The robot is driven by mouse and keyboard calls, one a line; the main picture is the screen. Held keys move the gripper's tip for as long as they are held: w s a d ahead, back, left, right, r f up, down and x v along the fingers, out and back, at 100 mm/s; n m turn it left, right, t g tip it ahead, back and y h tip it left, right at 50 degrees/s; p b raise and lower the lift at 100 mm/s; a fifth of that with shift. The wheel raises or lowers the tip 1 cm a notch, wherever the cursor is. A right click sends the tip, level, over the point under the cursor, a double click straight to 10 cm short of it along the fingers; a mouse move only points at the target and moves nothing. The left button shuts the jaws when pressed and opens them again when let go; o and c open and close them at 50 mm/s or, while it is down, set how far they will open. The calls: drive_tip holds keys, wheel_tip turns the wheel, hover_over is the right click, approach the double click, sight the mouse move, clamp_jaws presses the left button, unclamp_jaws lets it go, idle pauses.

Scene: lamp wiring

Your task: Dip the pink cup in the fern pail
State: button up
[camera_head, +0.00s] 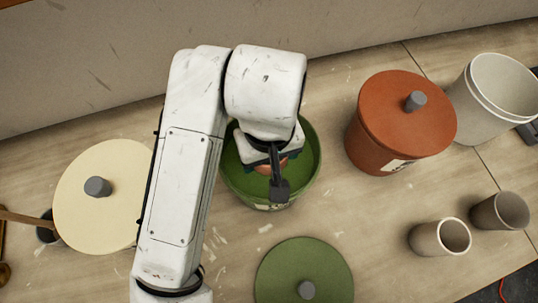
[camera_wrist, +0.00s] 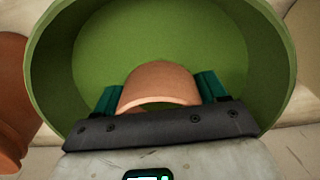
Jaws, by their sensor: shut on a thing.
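The fern pail (camera_head: 310,152) is a green open pail in the middle of the table in the head view. Its inside and rim (camera_wrist: 280,70) fill much of the wrist view. My gripper (camera_wrist: 160,92) is shut on the pink cup (camera_wrist: 158,82), with a green finger on each side of it. The cup is over or inside the pail's mouth; how deep it sits I cannot tell. In the head view my arm hides most of the cup, and only a small pinkish part (camera_head: 264,168) shows below the wrist.
A green lid (camera_head: 305,275) lies in front of the pail. A lidded rust-red pail (camera_head: 385,140) and an open white pail (camera_head: 470,105) stand right. Two small cups, one beige (camera_head: 425,240) and one grey (camera_head: 490,212), stand front right.

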wheel_tip(320, 180, up, 6)
drive_tip(key=p, duration=0.6)
drive_tip(key=shift+r, duration=0.15)
idle(0.8)
wheel_tip(320, 180, up, 5)
drive_tip(key=p, duration=0.5)
drive_tip(key=shift+p, duration=0.3)
